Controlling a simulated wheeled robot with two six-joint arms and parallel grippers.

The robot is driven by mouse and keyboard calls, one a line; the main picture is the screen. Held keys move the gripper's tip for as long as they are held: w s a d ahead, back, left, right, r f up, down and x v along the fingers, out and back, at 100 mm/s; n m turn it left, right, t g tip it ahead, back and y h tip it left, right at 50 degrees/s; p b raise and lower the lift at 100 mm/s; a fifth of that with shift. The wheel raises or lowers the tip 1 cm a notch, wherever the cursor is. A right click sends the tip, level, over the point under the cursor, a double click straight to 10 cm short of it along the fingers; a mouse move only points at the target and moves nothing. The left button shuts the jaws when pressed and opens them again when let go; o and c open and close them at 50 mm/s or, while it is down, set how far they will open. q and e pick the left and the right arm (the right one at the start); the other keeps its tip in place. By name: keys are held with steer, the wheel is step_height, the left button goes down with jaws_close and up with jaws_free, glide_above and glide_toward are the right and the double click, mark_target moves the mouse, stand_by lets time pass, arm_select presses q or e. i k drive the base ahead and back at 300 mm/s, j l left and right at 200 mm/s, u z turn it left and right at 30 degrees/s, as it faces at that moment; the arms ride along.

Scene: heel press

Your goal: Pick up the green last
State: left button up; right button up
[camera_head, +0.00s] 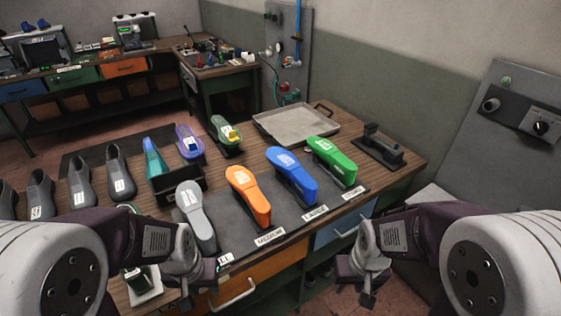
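The green last (332,160) lies sole up at the right end of a row of lasts on the dark mat (228,232). A white label shows on its sole. The blue last (291,174) is just left of it, then the orange last (247,195) and the grey last (195,214). My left gripper (200,284) is low at the table's front edge, below the grey last. My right gripper (361,284) hangs in front of the table, below and apart from the green last. Neither gripper's finger opening can be made out, and nothing shows held in either.
A metal tray (296,127) lies behind the green last, and a dark fixture (380,147) stands to its right. Several grey shoes (119,173) stand at the left. A teal last (154,157), a purple last (189,142) and a green-and-yellow piece (227,133) stand at the back.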

mark_target(341, 166)
steer(key=u, duration=2.8)
steer(key=k+l+z, duration=0.65)
steer(key=l+z, duration=0.2)
steer(key=l, duration=0.65)
steer(key=l+z, duration=0.4)
steer(key=l, duration=0.7)
